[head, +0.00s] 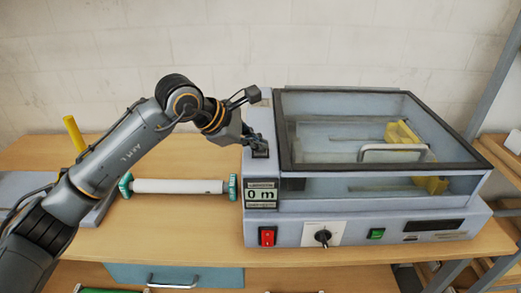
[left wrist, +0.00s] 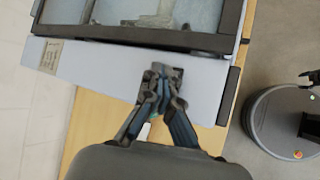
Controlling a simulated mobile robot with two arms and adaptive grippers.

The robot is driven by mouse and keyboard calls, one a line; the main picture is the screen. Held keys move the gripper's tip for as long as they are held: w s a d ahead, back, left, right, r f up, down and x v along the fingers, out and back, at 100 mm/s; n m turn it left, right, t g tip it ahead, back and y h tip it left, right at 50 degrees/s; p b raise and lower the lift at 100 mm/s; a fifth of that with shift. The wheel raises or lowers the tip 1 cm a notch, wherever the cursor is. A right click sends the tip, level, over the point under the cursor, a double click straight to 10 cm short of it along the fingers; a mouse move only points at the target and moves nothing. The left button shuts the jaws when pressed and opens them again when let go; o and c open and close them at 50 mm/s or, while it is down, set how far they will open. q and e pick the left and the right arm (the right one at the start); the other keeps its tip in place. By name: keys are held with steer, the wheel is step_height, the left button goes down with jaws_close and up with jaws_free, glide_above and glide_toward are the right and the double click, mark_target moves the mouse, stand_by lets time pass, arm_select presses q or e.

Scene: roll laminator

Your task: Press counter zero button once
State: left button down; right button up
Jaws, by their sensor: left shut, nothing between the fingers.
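The laminator (head: 370,229) stands on the wooden bench with a clear lid on top. Its counter display (head: 261,195) on the left front reads "0 m". A small dark square button (head: 260,154) is on the flat left top panel above the display. My left gripper (head: 256,143) is shut and empty, with its fingertips at the button; I cannot tell whether they touch it. In the left wrist view the shut fingertips (left wrist: 163,70) lie over the pale panel and hide the button. A dark, claw-like part at the right edge there may be my right gripper (left wrist: 312,78); its state is unclear.
A white roll (head: 178,186) with green end knobs lies on the bench left of the laminator. A yellow handle (head: 74,134) stands at the left.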

mark_target(258, 152)
arm_select(q)
steer(key=shift+r, duration=0.85)
steer(key=shift+r+p, duration=0.1)
steer(key=shift+p, duration=0.2)
steer(key=shift+r+p, duration=1.05)
steer(key=shift+r, duration=1.35)
